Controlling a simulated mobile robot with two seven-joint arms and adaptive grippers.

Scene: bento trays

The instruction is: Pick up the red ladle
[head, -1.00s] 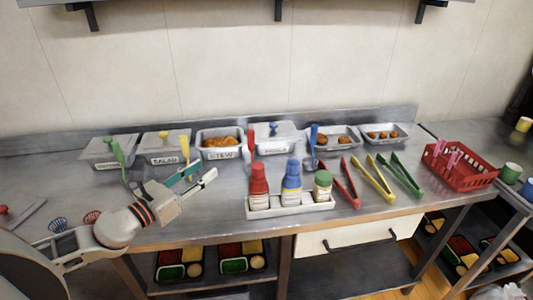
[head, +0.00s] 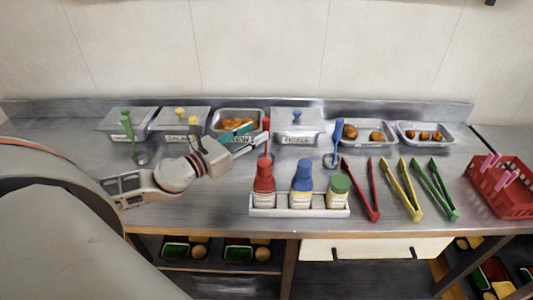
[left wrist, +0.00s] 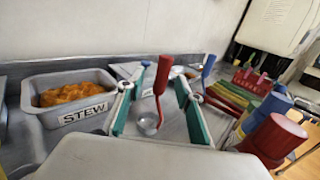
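The red ladle (head: 266,127) stands upright on the counter, just behind the red bottle (head: 264,176) in the head view. In the left wrist view its red handle (left wrist: 162,76) rises between my two fingers, with its metal bowl (left wrist: 149,123) low down. My left gripper (head: 256,137) is open, its teal-padded fingers pointing right toward the ladle's handle. In the left wrist view the open fingers (left wrist: 155,92) flank the ladle, and I see no contact. The ladle's bowl is hidden in the head view. My right gripper is out of view.
The stew pan (head: 237,116) and a lidded pan (head: 297,120) stand behind. A white caddy (head: 300,212) holds bottles in front.

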